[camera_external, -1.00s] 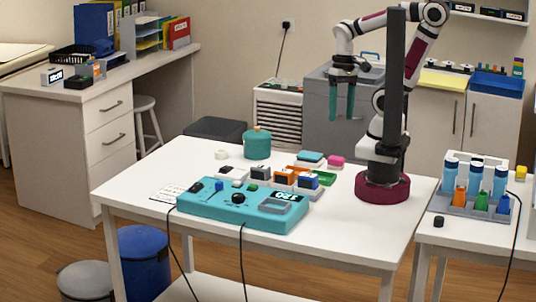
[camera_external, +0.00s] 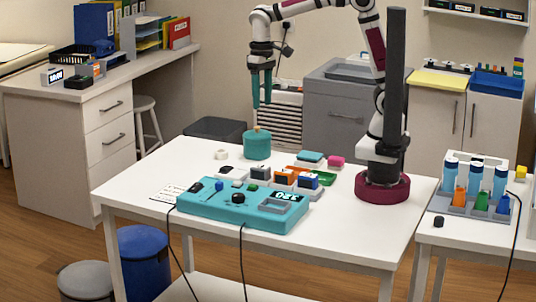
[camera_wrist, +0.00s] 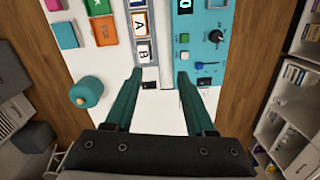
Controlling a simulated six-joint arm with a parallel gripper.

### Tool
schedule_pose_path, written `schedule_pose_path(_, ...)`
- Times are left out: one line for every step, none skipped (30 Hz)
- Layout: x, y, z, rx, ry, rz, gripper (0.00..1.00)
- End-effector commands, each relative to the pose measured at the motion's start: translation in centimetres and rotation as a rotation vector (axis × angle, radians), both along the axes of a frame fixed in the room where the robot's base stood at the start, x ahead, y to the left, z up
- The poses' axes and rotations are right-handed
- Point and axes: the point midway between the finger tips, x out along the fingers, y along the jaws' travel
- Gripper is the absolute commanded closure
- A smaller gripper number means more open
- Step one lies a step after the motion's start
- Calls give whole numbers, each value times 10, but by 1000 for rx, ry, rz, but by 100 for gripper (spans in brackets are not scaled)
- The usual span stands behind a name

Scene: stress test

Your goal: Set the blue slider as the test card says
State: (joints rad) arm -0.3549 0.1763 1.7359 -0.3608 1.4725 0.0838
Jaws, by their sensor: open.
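The teal control box (camera_external: 225,213) lies on the white table. The blue slider (camera_external: 219,185) is near its left end; in the wrist view the slider (camera_wrist: 200,66) is right of my right finger. A black knob (camera_external: 238,198), a green button (camera_external: 252,187) and a lit number display (camera_external: 287,197) are also on the box. The test card (camera_external: 166,194) is a white sheet by the box's left end; its text is too small to read. My gripper (camera_external: 261,105) is open and empty, high above the table, pointing down; both teal fingers show in the wrist view (camera_wrist: 160,74).
A teal lidded pot (camera_external: 257,145) stands behind the box, under my gripper in the external view. Several small blocks and trays (camera_external: 300,178) crowd the table behind the box. Two black cables hang over the front edge. The table's front right is clear.

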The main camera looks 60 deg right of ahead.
Motion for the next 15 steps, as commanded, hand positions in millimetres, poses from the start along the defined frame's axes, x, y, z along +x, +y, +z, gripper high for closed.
schedule_pose_path(26,33,-12,-17,-1,55,45)
schedule_pose_path(38,51,-18,-24,-7,81,45)
schedule_pose_path(51,73,-27,-33,-14,112,45)
schedule_pose_path(58,87,-33,-39,-19,130,45)
schedule_pose_path(63,99,-38,-43,-23,145,45)
schedule_pose_path(68,111,-44,-48,-28,161,45)
schedule_pose_path(71,117,-47,-50,-31,168,45)
schedule_pose_path(72,122,-50,-51,-33,173,45)
schedule_pose_path(73,125,-54,-53,-34,177,45)
schedule_pose_path(74,126,-57,-53,-35,179,45)
schedule_pose_path(74,126,-61,-54,-35,179,45)
schedule_pose_path(74,125,-68,-53,-34,179,45)
schedule_pose_path(73,125,-75,-53,-33,178,45)
schedule_pose_path(73,125,-84,-54,-31,177,45)
schedule_pose_path(73,125,-96,-54,-30,178,45)
